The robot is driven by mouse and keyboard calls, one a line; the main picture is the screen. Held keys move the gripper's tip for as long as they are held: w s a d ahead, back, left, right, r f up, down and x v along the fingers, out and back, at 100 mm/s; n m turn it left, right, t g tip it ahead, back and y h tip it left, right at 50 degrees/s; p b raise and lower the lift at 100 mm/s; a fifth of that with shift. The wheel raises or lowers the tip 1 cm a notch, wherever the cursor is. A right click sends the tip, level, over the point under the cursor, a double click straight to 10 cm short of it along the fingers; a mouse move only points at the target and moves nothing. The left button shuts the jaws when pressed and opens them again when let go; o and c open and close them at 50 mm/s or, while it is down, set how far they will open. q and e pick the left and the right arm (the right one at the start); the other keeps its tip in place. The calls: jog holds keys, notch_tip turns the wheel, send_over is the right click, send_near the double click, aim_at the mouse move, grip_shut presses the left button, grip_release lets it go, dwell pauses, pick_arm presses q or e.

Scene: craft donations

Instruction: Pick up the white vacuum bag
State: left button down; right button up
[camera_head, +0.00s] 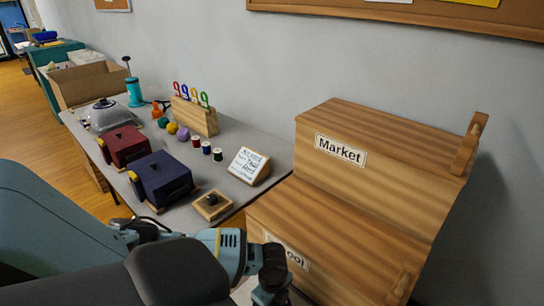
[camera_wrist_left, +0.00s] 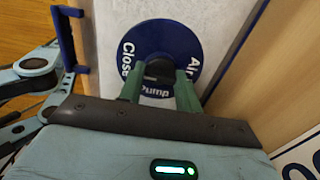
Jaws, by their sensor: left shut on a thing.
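The white vacuum bag (camera_wrist_left: 106,20) lies below my left wrist camera as a pale, mottled surface. On it is a round blue disc (camera_wrist_left: 157,37) lettered "Close", "Air" and "Pump". My left gripper (camera_wrist_left: 159,78) has its green fingers shut on the dark knob (camera_wrist_left: 159,68) at the disc's centre. A blue bar (camera_wrist_left: 66,42) runs along the bag's left edge. In the head view my left wrist is at the bottom centre, by the wooden box; its fingertips are hidden there. My right gripper does not show.
A stepped wooden box (camera_head: 379,172) labelled "Market" stands close on the right. A grey table (camera_head: 257,140) at the left holds a red box (camera_head: 124,146), a dark blue box (camera_head: 160,180), several spools and a small sign (camera_head: 248,165).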

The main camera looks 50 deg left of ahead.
pick_arm(q)
jog(key=shift+r, duration=0.5)
notch_tip(320, 180, up, 2)
jog(key=shift+r, duration=0.25)
jog(key=s+a, duration=0.4)
jog(key=s, duration=0.3)
jog(key=s+a+r, duration=0.1)
jog(key=s+a, duration=0.2)
jog(key=s, duration=0.4)
jog(key=shift+a+p, duration=0.3)
jog(key=shift+a, duration=0.1)
jog(key=shift+r, duration=0.1)
